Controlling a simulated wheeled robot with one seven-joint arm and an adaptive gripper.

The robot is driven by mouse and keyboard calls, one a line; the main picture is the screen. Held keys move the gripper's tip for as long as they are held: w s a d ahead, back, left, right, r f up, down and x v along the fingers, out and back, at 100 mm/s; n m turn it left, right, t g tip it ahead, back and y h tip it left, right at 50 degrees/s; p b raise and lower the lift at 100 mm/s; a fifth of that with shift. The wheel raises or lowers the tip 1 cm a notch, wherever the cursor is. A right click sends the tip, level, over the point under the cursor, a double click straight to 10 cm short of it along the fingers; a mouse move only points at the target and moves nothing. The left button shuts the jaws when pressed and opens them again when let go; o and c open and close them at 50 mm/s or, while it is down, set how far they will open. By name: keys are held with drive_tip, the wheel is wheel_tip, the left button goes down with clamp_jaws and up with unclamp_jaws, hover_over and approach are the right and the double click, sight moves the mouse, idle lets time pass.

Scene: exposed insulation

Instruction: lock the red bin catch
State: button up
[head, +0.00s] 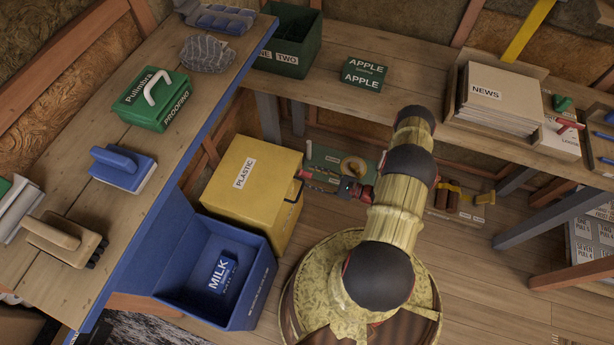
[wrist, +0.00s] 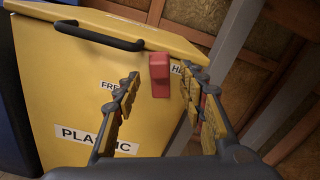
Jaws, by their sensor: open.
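The yellow bin (head: 272,180), labelled PLASTIC, stands on the floor, and its front fills much of the wrist view (wrist: 75,90). The red catch (wrist: 159,76) is on the bin's front near the lid edge, between a FREE label and a partly hidden label starting with H. My gripper is by the bin's right side in the head view (head: 318,181).
A black bar handle (wrist: 98,36) sticks out from the bin left of the catch. A blue bin (head: 215,275) stands beside the yellow one. The workbench (head: 110,200) edge runs along the left. A grey post (wrist: 237,45) rises right of the bin.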

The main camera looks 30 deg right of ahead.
drive_tip(key=shift+x, duration=1.3)
drive_tip(key=shift+c, duration=0.8)
clamp_jaws()
